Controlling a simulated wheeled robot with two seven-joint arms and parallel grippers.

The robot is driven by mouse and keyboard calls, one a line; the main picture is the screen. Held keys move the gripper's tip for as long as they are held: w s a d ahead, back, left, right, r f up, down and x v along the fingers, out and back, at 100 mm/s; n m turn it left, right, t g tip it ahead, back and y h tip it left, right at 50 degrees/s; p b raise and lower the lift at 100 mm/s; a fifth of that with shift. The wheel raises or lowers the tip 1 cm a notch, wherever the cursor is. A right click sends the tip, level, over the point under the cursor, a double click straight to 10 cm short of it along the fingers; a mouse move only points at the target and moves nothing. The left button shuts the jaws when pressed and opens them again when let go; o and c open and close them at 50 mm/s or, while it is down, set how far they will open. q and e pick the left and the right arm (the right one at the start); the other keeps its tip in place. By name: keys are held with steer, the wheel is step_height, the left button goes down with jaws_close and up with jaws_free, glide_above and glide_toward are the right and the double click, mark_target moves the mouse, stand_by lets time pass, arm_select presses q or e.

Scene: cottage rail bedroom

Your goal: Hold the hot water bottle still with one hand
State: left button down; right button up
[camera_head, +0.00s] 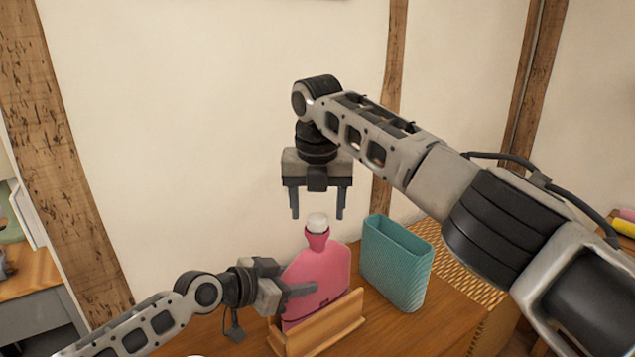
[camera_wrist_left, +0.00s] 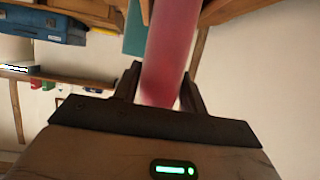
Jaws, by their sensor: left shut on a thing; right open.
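The pink hot water bottle (camera_head: 325,266) stands upright in a wooden holder (camera_head: 322,329) on the wooden surface. Its white cap (camera_head: 317,222) is on its neck at the top. My left gripper (camera_head: 297,291) is shut on the bottle's body from the left side. In the left wrist view the pink bottle (camera_wrist_left: 170,50) lies between the fingers of my left gripper (camera_wrist_left: 160,88). My right gripper (camera_head: 318,216) is open and points down, with its fingers around or just above the cap; the exact depth is hard to tell. It holds nothing that I can see.
A teal ribbed container (camera_head: 396,263) stands just right of the bottle. A woven surface (camera_head: 455,270) lies behind it. The wooden tabletop (camera_head: 405,330) is clear at the front right. A wall with timber posts (camera_head: 395,60) rises close behind.

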steer(key=shift+w+f, duration=0.15)
steer(key=shift+f, duration=0.7)
steer(key=c, duration=1.2)
steer(key=m, duration=0.5)
steer(key=shift+w+a+r+h, duration=0.1)
steer(key=shift+r+h, duration=0.05)
steer(key=shift+h, duration=0.25)
steer(key=shift+m, duration=0.9)
